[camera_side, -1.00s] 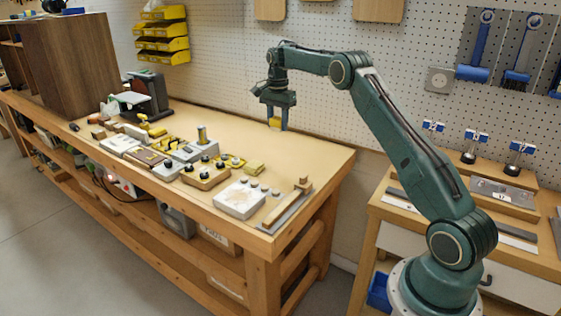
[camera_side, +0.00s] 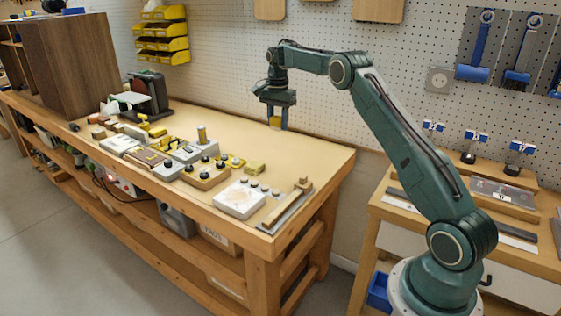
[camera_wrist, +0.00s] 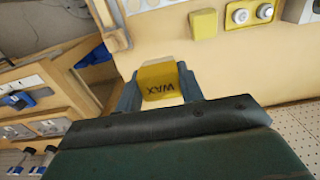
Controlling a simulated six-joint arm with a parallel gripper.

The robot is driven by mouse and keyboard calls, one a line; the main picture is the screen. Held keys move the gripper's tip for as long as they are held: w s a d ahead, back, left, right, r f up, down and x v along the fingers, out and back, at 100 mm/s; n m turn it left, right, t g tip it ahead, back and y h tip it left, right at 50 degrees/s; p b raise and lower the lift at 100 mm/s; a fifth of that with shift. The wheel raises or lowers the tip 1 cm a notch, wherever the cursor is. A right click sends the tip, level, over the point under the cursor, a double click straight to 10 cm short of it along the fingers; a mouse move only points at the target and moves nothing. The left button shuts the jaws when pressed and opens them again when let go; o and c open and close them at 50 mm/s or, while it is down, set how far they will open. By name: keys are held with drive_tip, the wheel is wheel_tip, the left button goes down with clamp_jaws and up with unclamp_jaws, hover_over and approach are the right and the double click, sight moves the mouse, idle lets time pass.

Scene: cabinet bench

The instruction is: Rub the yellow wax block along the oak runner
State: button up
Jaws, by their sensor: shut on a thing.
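My gripper (camera_side: 277,121) hangs over the back right part of the bench top, pointing down. It is shut on the yellow wax block (camera_wrist: 160,83), whose face reads "WAX" in the wrist view. In the side view the block (camera_side: 275,122) shows as a small yellow patch between the fingers, above the wood surface. The oak runner (camera_side: 287,207) appears to be the light wooden strip at the bench's front right corner, with a small block at its far end. My gripper is behind it and apart from it.
A light grey block with knobs (camera_side: 239,199) sits left of the strip. A dark brown cabinet (camera_side: 70,62) stands at the far left. The bench's back right is clear.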

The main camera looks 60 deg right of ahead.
drive_tip(key=shift+a+f, duration=0.2)
drive_tip(key=shift+a, duration=0.35)
drive_tip(key=s+a+f, duration=0.4)
drive_tip(key=s+a, duration=0.1)
drive_tip(key=a, duration=0.6)
drive_tip(key=s+a+f, duration=0.4)
drive_tip(key=s+a, duration=0.2)
drive_tip(key=a, duration=0.5)
drive_tip(key=shift+s+f, duration=0.15)
drive_tip(key=shift+f, duration=0.25)
drive_tip(key=shift+a, duration=0.1)
